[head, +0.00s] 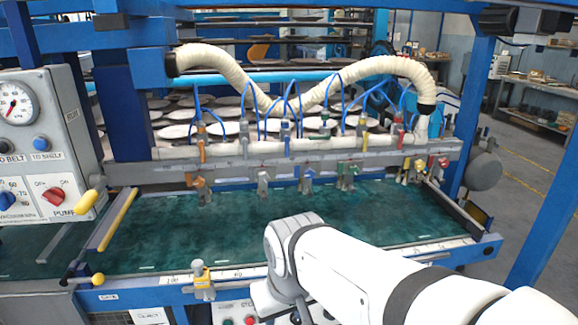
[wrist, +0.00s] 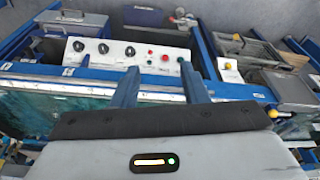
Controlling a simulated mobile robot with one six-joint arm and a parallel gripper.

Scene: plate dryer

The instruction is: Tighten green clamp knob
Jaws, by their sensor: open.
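In the head view, a green clamp with a green knob (head: 347,168) hangs from the grey rail, between a blue clamp (head: 306,174) on its left and a yellow one (head: 418,164) further right. How tight the green knob is cannot be told. My arm reaches in from the lower right, low and in front of the machine, apart from the green clamp. My gripper (wrist: 159,68) shows in the wrist view with its two blue fingers spread and nothing between them. The wrist view does not show the green clamp.
A control panel (wrist: 130,54) with black knobs and buttons lies beyond my fingers. The green belt (head: 190,222) is clear below the rail. White hoses (head: 222,66) and blue tubes run above the rail.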

